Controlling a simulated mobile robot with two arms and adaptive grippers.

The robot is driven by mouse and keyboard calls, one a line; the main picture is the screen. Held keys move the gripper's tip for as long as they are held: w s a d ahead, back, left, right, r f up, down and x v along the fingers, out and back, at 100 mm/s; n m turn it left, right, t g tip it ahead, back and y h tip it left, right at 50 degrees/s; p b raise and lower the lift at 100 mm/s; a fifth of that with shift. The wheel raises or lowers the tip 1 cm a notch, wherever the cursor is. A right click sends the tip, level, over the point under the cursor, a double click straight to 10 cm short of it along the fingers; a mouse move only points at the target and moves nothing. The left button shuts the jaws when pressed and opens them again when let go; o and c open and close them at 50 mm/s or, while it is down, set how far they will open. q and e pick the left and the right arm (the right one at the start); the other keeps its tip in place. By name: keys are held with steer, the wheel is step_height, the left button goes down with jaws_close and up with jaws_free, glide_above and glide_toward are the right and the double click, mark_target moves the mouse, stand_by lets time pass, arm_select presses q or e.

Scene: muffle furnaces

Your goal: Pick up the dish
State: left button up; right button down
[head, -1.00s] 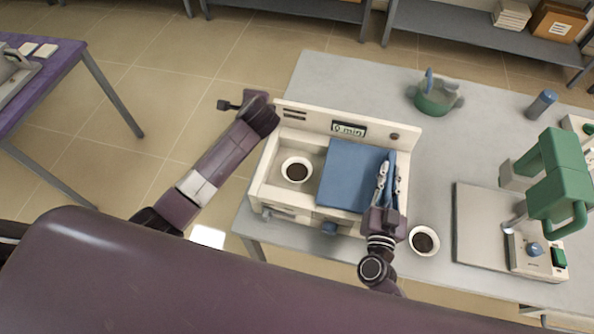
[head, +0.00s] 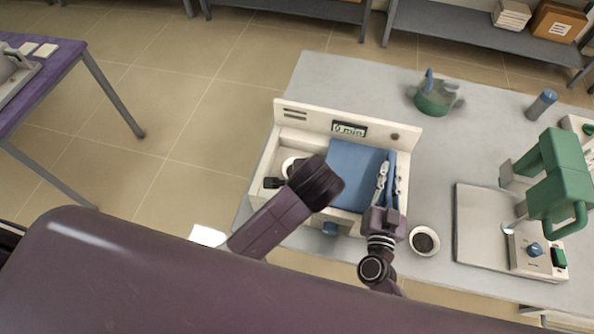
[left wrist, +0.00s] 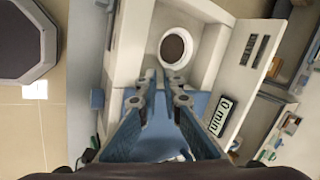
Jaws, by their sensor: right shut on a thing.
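The dish, a small white bowl with dark contents, sits in the open left part of the white furnace (head: 264,172). In the head view my left arm covers most of it and only its rim (head: 288,165) shows. The left wrist view shows the whole dish (left wrist: 175,47). My left gripper's fingertips (left wrist: 161,77) point towards it and look apart from it; their opening is unclear. In the head view the left fingers are largely hidden. My right gripper (head: 383,178) is shut on the right edge of the furnace's blue lid (head: 352,172).
A second white bowl with dark contents (head: 424,241) stands on the grey table (head: 330,85), close to the right gripper. The furnace display reads 0 min.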

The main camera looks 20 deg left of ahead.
arm_select(q)
steer(key=x, duration=0.6)
steer(key=shift+a, duration=0.1)
arm_select(e)
steer(key=shift+d, duration=0.15)
arm_select(q)
steer(key=shift+a+x, duration=0.2)
steer(key=shift+x, duration=1.15)
steer(key=shift+a+x, duration=0.25)
steer(key=shift+x, duration=1.1)
steer(key=shift+s, duration=0.1)
jaws_close()
steer(key=shift+r, duration=0.1)
step_height(320, 180, up, 21)
steer(key=shift+r, duration=0.15)
